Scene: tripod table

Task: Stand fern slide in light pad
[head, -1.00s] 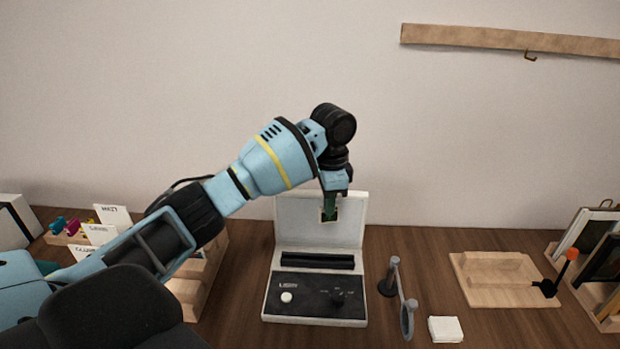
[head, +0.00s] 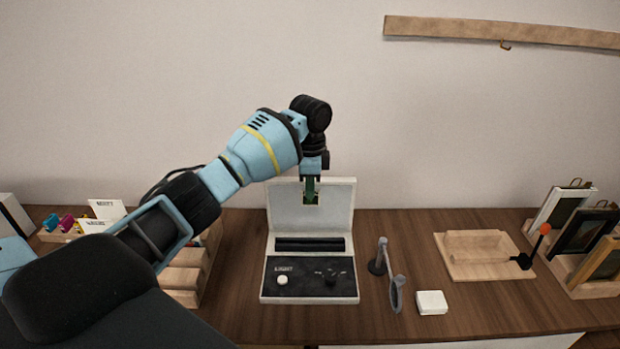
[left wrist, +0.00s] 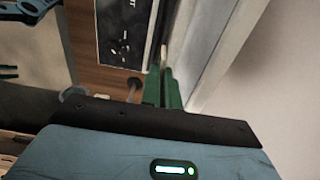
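My left gripper (head: 312,188) is shut on a small slide (head: 312,199) with a pale frame and a dark greenish middle. I cannot make out its picture. The slide hangs upright in front of the pale raised panel of the light pad (head: 343,205), above its black slotted bar (head: 310,244); the slide looks clear of the bar. In the left wrist view the green fingers (left wrist: 163,88) are close together beside the light pad's panel (left wrist: 220,45).
A grey loupe stand (head: 385,270) and a white block (head: 431,302) stand right of the pad. A wooden tray (head: 455,270) and framed pictures (head: 580,235) are further right. Labelled wooden racks (head: 185,280) are at left, partly behind my arm. A wooden rail (head: 450,30) hangs on the wall.

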